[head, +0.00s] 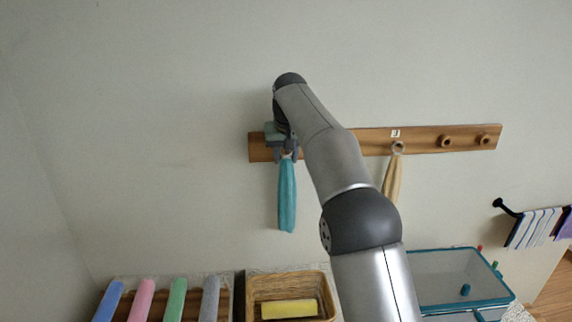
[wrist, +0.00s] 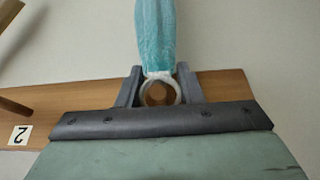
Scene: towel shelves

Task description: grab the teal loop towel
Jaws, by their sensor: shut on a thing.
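The teal loop towel (head: 287,195) hangs down from the left part of the wooden peg rail (head: 360,142) in the head view. In the wrist view the towel (wrist: 155,35) runs up from a pale ring (wrist: 160,88), which sits around a wooden peg. My gripper (head: 287,153) is at the top of the towel. In the wrist view its two fingers (wrist: 158,90) stand on either side of the ring, shut on it at the towel's loop. Part of the rail is hidden behind my arm.
A cream loop towel (head: 392,180) hangs from a peg right of my arm, below a small label. Two bare pegs (head: 445,141) are further right. Below stand rolled towels (head: 145,300), a wicker basket (head: 250,290) and a teal-rimmed bin (head: 455,250). Striped towels (head: 535,228) hang far right.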

